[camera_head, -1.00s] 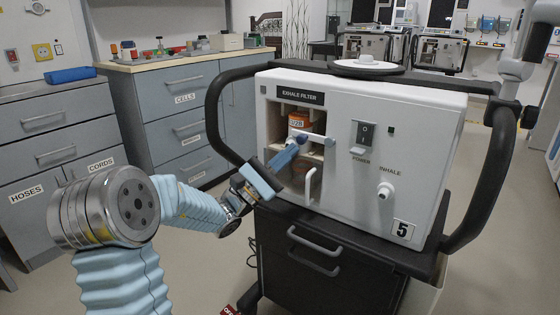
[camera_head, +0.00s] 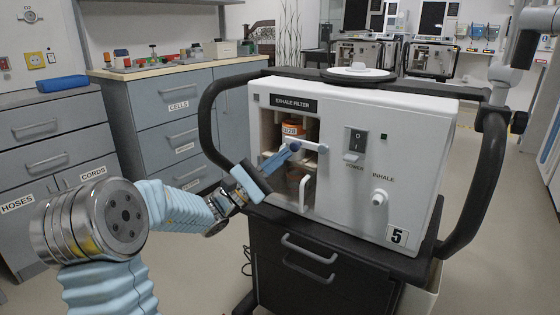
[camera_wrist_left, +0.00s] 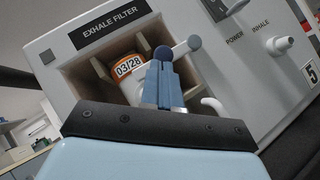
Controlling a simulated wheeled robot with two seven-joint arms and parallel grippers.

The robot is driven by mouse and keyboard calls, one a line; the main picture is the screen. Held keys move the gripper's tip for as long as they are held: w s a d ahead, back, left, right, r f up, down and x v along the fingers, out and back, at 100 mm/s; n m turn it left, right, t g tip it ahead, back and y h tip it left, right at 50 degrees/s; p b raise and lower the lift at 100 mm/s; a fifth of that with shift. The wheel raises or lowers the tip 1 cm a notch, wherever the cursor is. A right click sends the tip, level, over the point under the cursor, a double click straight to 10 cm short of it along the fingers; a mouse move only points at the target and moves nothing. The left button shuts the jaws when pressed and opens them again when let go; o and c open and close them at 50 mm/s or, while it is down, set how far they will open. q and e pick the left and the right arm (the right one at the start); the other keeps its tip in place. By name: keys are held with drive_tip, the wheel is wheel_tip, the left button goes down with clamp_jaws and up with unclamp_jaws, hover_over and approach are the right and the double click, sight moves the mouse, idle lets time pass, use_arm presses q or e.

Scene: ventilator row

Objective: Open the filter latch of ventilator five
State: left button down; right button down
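Ventilator five (camera_head: 345,180) is a white box with a "5" plate on its front. Its open "EXHALE FILTER" bay holds a filter (camera_head: 293,129) with an orange label, reading 03/28 in the left wrist view (camera_wrist_left: 129,66). The latch (camera_head: 311,147) is a short white bar across the bay, with a dark blue knob (camera_wrist_left: 162,53) at its left end and its right end at the bay's right edge (camera_wrist_left: 187,45). My left gripper (camera_head: 288,152) has its blue fingers close together, their tips at the knob. Whether they touch it is unclear. My right gripper is out of view.
A black cart rail (camera_head: 212,120) curves beside my left wrist. A white hooked tube (camera_head: 304,190) stands below the latch, near the fingers. The power switch (camera_head: 356,140) and inhale port (camera_head: 379,197) are to the right. Drawer cabinets (camera_head: 165,120) stand behind left.

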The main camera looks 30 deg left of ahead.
use_arm(q)
drive_tip(key=shift+r+m, duration=0.2)
drive_tip(key=shift+m, duration=0.1)
drive_tip(key=d+r+m+g+y+p, duration=0.4)
drive_tip(key=r+m+g, duration=0.6)
drive_tip(key=m, duration=0.3)
drive_tip(key=shift+d+r, duration=0.15)
drive_tip(key=shift+d, duration=0.4)
drive_tip(key=shift+s, duration=0.1)
drive_tip(key=shift+r, duration=0.2)
idle(0.4)
